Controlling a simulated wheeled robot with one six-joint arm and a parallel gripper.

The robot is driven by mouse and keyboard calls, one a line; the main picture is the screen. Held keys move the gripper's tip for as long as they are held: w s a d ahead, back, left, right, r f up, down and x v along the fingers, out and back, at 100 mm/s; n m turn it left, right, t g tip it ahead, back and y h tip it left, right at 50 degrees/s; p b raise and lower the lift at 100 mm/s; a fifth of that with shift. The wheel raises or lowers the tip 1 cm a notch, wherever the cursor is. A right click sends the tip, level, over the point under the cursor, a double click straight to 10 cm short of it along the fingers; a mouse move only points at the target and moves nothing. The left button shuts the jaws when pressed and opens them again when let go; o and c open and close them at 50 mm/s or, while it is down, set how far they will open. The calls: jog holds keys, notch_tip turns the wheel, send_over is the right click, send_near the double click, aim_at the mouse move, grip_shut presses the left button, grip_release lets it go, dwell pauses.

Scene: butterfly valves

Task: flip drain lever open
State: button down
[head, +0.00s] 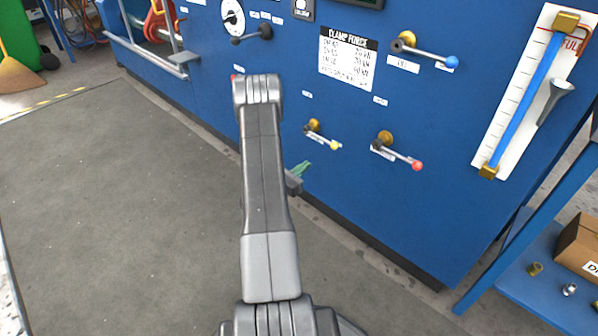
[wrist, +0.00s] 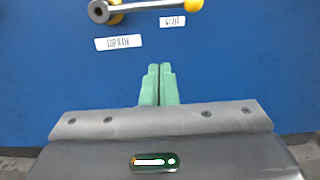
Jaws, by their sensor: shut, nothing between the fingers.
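The drain lever is a grey handle with a brass pivot and a yellow knob, on the blue panel. It shows in the head view (head: 323,136) and at the top edge of the wrist view (wrist: 150,7). In the wrist view it lies nearly level, its knob to the right by a small label that seems to read SHUT (wrist: 172,21). A DRAIN label (wrist: 118,42) is below the pivot. My gripper's green fingers (wrist: 159,84) are shut together and empty, below the lever and apart from it in the picture. In the head view my gripper (head: 301,168) is partly hidden behind my arm.
A red-knobbed lever (head: 398,151) is to the right on the blue panel (head: 440,190). A blue-knobbed lever (head: 425,50) and a black-knobbed lever (head: 252,34) are higher up. A blue shelf (head: 520,285) stands at the lower right. Grey floor is clear at left.

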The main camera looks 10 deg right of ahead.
aim_at(319, 138)
jog(key=w+d+r+b, duration=0.2)
jog(key=w+d+r, duration=0.2)
jog(key=d, duration=0.1)
jog(key=shift+r, duration=0.15)
dwell(0.5)
